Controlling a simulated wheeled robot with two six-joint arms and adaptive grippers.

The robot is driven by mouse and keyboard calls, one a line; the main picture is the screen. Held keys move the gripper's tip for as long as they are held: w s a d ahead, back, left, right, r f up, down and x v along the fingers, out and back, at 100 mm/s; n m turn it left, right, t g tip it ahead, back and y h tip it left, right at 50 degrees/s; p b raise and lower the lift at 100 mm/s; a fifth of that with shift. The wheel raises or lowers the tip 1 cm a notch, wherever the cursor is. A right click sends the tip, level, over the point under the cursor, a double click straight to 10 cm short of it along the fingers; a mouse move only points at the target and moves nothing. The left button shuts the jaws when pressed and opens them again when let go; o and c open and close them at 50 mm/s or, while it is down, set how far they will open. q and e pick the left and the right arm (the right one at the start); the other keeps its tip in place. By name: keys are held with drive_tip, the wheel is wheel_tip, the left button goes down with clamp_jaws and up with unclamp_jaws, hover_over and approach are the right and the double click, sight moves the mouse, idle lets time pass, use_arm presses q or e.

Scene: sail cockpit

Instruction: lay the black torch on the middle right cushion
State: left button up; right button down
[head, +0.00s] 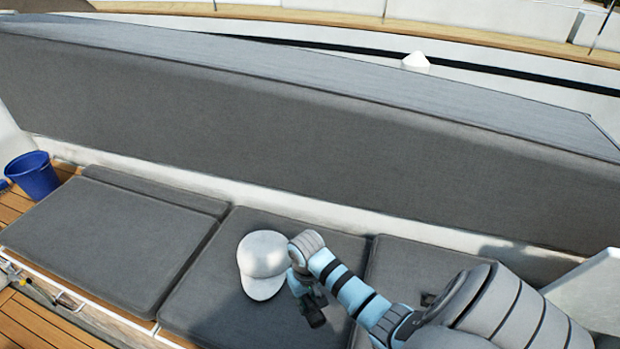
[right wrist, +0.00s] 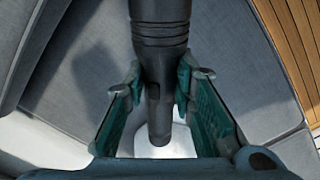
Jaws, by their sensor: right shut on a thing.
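The black torch (head: 314,314) is held by my right gripper (head: 303,289), whose fingers are shut on it from both sides. In the right wrist view the torch (right wrist: 160,32) runs between the fingertips (right wrist: 160,88), its thick ribbed part beyond them and its thin end towards the palm. In the head view the torch is over the middle cushion (head: 212,299), just right of a white cap. I cannot tell whether the torch touches the cushion. To the right is another grey cushion (head: 400,262), partly hidden by my right arm. My left gripper is out of view.
The white cap (head: 262,262) lies on the middle cushion, close left of my gripper. A small dark thing (head: 428,299) shows on the right cushion beside my arm. The left cushion (head: 105,240) is clear. A blue bucket (head: 34,176) stands at far left. A high grey backrest (head: 300,140) runs behind.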

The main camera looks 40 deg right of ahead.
sight(307, 323)
wheel_tip(307, 323, down, 11)
drive_tip(key=b, duration=0.4)
drive_tip(key=shift+r, duration=0.1)
drive_tip(key=c, duration=1.3)
unclamp_jaws()
drive_tip(key=shift+c, duration=0.2)
wheel_tip(307, 323, up, 12)
drive_tip(key=p, duration=0.5)
drive_tip(key=shift+r, duration=0.1)
